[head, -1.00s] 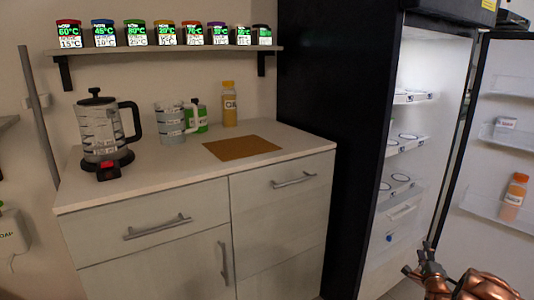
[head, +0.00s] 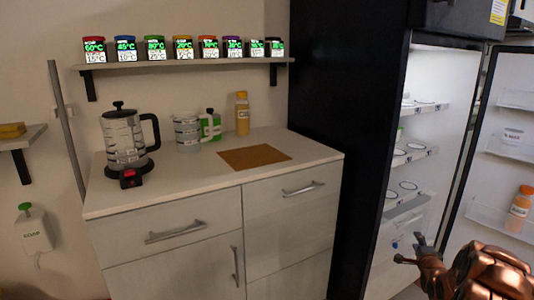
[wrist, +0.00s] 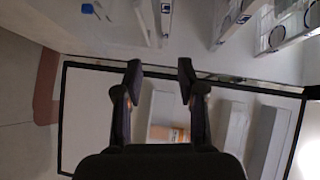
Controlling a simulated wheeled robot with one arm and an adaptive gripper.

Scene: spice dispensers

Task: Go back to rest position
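My gripper (head: 412,250) is at the lower right of the head view, in front of the open fridge (head: 440,130). In the wrist view my gripper (wrist: 160,80) shows two dark fingers spread apart with nothing between the tips. The spice dispensers (head: 154,48) stand in a row on the wall shelf (head: 190,63), far from my gripper. An orange bottle (head: 520,208) stands in a rack of the open fridge door (head: 490,160); an orange patch with a label also shows in the wrist view (wrist: 168,133), below the fingertips.
The counter (head: 200,192) holds a kettle (head: 127,138), a measuring jug (head: 187,133), a green-and-white container (head: 210,125), a yellow bottle (head: 242,113) and a brown mat (head: 254,157). A soap dispenser (head: 33,232) hangs at the left. The fridge door stands open close beside my arm.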

